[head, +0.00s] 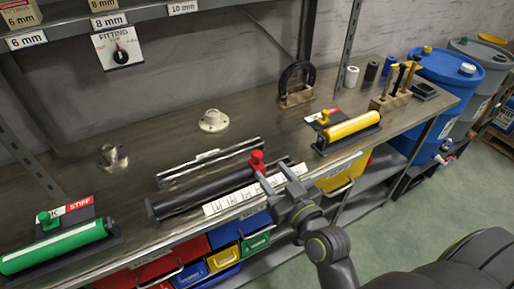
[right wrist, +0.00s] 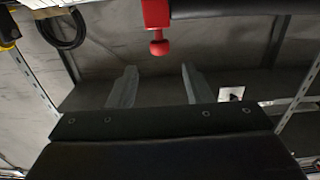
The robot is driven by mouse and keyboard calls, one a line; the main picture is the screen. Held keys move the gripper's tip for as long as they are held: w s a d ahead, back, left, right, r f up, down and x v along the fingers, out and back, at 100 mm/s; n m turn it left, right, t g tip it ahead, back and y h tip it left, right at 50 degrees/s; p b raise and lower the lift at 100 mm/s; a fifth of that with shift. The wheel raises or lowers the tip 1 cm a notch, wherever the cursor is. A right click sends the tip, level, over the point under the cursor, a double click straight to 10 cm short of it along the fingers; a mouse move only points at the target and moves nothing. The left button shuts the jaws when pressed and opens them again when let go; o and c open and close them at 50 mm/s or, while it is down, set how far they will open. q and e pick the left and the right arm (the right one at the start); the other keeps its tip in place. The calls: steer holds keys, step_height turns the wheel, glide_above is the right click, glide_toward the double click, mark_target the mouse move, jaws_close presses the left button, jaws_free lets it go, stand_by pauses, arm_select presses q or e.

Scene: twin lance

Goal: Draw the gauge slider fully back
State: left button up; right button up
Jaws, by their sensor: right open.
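The gauge slider is a red block with a knob (head: 257,160). It sits on a long black bar (head: 200,196) near the bench's front edge, toward the bar's right end. A white scale strip (head: 232,202) lies along the bar's front. In the right wrist view the red knob (right wrist: 159,47) hangs from the top, roughly in line with the gap between my fingers. My right gripper (head: 276,177) is open and empty beside the slider; it also shows in the right wrist view (right wrist: 158,70). The knob looks apart from both fingers. My left gripper is out of view.
A green cylinder (head: 55,248) on a stand marked STIFF is at the left, a yellow cylinder (head: 350,127) at the right. A metal rail (head: 210,164) lies behind the bar. Coloured bins (head: 222,258) are below the bench, blue drum (head: 447,75) far right.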

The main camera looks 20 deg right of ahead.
mark_target(260, 157)
steer(key=w, duration=0.2)
steer(key=w+p, duration=0.1)
steer(key=w, duration=0.2)
steer(key=w+p, duration=0.1)
steer(key=w, duration=0.2)
steer(key=shift+w+a, duration=0.15)
steer(key=shift+a, duration=0.15)
steer(key=shift+c, duration=0.4)
jaws_close()
